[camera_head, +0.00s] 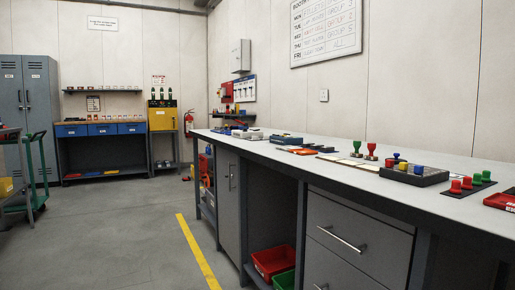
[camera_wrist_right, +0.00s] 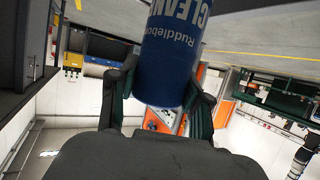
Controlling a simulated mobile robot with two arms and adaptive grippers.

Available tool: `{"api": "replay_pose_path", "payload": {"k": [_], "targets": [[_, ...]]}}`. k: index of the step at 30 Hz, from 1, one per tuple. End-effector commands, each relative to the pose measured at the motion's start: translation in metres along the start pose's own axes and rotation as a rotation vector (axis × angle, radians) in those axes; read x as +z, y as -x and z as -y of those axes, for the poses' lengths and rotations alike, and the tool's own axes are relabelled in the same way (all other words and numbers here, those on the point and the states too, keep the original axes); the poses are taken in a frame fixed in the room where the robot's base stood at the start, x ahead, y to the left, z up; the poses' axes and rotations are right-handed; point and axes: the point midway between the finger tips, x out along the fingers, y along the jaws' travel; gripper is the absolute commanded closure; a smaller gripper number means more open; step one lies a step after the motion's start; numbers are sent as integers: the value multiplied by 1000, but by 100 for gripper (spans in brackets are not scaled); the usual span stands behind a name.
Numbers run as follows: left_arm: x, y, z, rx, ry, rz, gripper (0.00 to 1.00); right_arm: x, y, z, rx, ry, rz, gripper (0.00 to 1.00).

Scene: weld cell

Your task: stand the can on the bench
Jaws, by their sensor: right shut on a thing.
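The can (camera_wrist_right: 172,55) is blue with white lettering and shows large in the right wrist view, its upper part cut off by the frame edge. My right gripper (camera_wrist_right: 164,85) is shut on it, with one dark finger on each side. The picture there is turned over, so I cannot tell how upright the can is. The bench (camera_head: 425,205), with a long pale top and grey cabinets below, runs along the right side of the head view. The can and both grippers are out of the head view.
On the bench stand red and green stamps (camera_head: 371,151), a dark tray with coloured knobs (camera_head: 413,174), a strip of red and green knobs (camera_head: 470,185) and a red tray (camera_head: 501,200). The bench's near edge strip is bare. Red and green bins (camera_head: 273,262) sit below. The floor (camera_head: 130,235) is open at left.

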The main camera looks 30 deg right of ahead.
Motion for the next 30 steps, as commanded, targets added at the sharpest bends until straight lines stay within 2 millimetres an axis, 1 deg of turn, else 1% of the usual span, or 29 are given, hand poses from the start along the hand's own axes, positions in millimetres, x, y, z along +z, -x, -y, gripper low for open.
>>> {"api": "replay_pose_path", "payload": {"k": [1,3,6,12,22,30], "targets": [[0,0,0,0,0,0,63,-9,7,3,39,-24,-8,94],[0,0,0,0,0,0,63,-18,11,9,76,-35,-8,94],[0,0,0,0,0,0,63,-31,21,13,141,-66,-10,94],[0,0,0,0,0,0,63,-52,35,23,240,-105,-10,94],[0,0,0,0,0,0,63,-72,50,34,348,-146,-8,94],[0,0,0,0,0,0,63,-72,48,33,343,-132,-6,94]]}}
